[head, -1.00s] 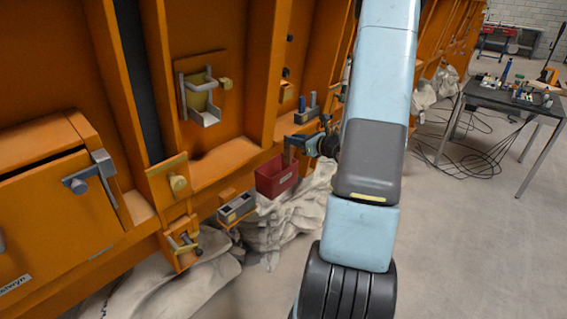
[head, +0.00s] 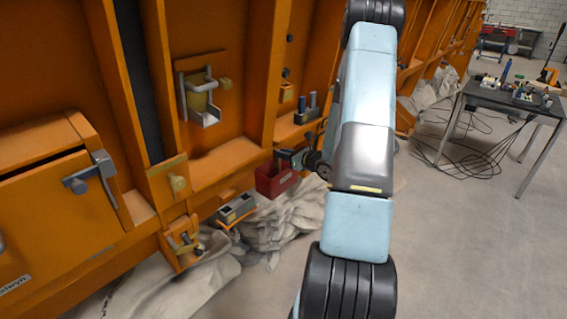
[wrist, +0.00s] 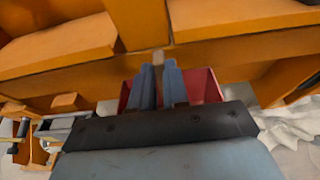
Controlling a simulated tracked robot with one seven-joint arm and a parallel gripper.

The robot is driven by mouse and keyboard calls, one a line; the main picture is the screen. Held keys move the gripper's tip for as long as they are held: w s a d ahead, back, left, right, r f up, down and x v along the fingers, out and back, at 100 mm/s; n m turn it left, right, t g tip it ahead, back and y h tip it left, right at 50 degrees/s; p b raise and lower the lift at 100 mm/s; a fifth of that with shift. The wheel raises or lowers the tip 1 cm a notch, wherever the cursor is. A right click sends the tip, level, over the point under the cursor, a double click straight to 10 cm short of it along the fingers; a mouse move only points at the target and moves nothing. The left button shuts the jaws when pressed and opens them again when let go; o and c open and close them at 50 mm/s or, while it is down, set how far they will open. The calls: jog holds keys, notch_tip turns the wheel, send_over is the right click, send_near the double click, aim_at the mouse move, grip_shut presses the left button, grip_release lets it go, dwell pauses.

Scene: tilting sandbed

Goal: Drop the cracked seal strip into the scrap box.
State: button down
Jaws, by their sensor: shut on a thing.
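The red box (head: 272,184), which I take for the scrap box, hangs at the lower ledge of the orange frame in the head view. In the wrist view its red walls (wrist: 205,86) show on both sides of my fingers. My gripper (head: 284,154) is over the box, low at its opening. In the wrist view my gripper (wrist: 159,72) is shut on a small tan-brown piece, the seal strip (wrist: 159,60), whose end shows between the fingertips. The rest of the strip is hidden, and its crack cannot be made out.
A small grey two-slot holder (head: 237,208) sits left of the box. Blue-grey upright blocks (head: 307,108) stand on the ledge above. Orange ribs and ledges are close around my gripper. Pale sacks (head: 285,225) lie below. A dark table (head: 508,100) stands far right.

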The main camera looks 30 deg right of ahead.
aim_at(280, 163)
jog(key=shift+w+f, duration=0.2)
jog(key=shift+f, duration=2.2)
jog(key=c, duration=1.1)
grip_release()
jog(key=shift+r, duration=0.1)
